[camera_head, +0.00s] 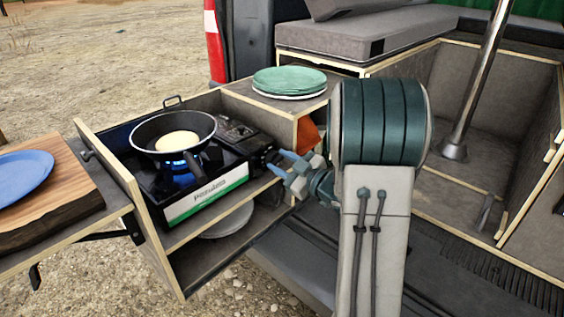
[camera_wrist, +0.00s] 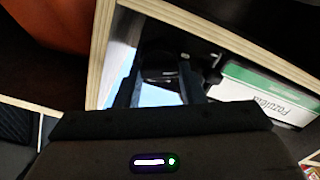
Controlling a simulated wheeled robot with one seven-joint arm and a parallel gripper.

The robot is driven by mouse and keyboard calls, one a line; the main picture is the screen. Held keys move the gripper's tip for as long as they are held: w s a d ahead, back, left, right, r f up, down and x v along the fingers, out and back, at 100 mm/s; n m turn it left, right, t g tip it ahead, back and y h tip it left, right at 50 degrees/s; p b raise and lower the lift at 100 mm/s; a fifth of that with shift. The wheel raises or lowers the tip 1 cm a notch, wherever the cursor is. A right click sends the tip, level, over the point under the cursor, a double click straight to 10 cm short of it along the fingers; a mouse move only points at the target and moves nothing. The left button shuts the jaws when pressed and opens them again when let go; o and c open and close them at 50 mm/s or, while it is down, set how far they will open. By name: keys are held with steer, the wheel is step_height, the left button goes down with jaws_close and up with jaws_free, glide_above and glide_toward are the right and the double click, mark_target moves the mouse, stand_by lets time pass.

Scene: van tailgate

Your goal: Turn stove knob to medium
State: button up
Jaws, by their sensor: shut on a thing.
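The portable gas stove (camera_head: 206,194) sits in the pull-out drawer, its white and green front panel showing. A black frying pan (camera_head: 146,146) with a pale round pancake (camera_head: 177,141) stands on its burner, and a blue flame shows beneath. My gripper (camera_head: 275,160) is at the stove's right end, with its blue fingers pointing left. In the wrist view, the fingers are shut around a dark round part, the stove knob (camera_wrist: 161,72). The knob's marking and angle cannot be read, and in the head view the fingers hide it.
Green plates (camera_head: 289,79) are stacked on the counter behind my gripper. A wooden board (camera_head: 62,190) with a blue plate (camera_head: 22,172) lies at left. The drawer's wooden edges lie close to my gripper. A pale plate sits on the shelf below.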

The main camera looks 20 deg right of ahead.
steer(key=m+p, duration=0.1)
steer(key=m, duration=0.2)
steer(key=m+p, duration=0.2)
steer(key=m, duration=0.1)
steer(key=shift+d+r, duration=0.15)
steer(key=shift+w+m+p, duration=0.1)
steer(key=shift+m+p, duration=1.1)
steer(key=shift+m, duration=0.7)
steer(key=shift+f, duration=0.2)
steer(key=o, duration=1)
steer(key=v, duration=1.4)
steer(key=shift+r, duration=0.1)
